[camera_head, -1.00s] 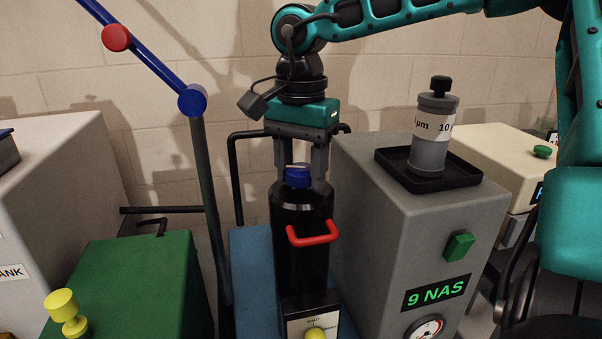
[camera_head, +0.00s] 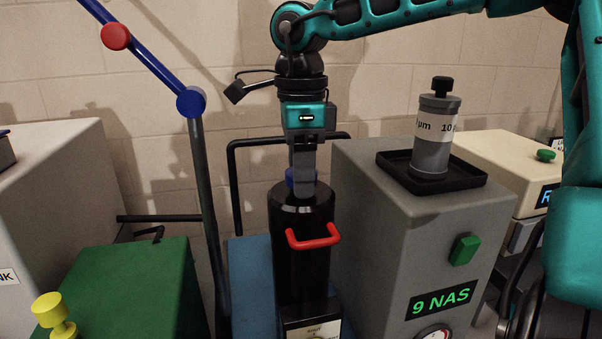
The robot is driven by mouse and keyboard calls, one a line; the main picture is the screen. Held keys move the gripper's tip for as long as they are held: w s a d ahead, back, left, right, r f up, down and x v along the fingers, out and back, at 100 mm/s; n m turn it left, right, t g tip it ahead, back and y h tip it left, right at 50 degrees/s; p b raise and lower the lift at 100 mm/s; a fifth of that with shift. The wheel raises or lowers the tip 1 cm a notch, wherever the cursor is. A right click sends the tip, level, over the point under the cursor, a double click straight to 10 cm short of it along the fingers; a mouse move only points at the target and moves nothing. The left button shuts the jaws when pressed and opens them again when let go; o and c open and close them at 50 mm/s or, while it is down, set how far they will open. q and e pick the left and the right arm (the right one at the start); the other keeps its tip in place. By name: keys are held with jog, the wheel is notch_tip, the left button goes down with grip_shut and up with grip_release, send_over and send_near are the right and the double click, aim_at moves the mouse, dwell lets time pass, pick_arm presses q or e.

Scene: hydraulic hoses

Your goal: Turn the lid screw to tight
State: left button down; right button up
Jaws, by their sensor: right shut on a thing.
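The lid screw is a blue knob (camera_head: 290,178) on top of a black upright cylinder (camera_head: 302,245) with a red handle (camera_head: 313,237) on its front. My right gripper (camera_head: 302,188) points straight down from above and is shut on the blue screw. Its fingers are seen nearly edge-on and hide most of the screw. The screw's marking is hidden. My left gripper is not in view.
A grey cabinet (camera_head: 400,240) reading "9 NAS" stands close on the right. It carries a black tray (camera_head: 462,178) with a grey filter cylinder (camera_head: 433,140). A dark post (camera_head: 205,200) with a blue lever and a green box (camera_head: 130,285) stand on the left.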

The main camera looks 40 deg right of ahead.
jog(key=shift+m, duration=1.6)
jog(key=o, duration=1)
notch_tip(320, 180, up, 13)
jog(key=shift+p, duration=1)
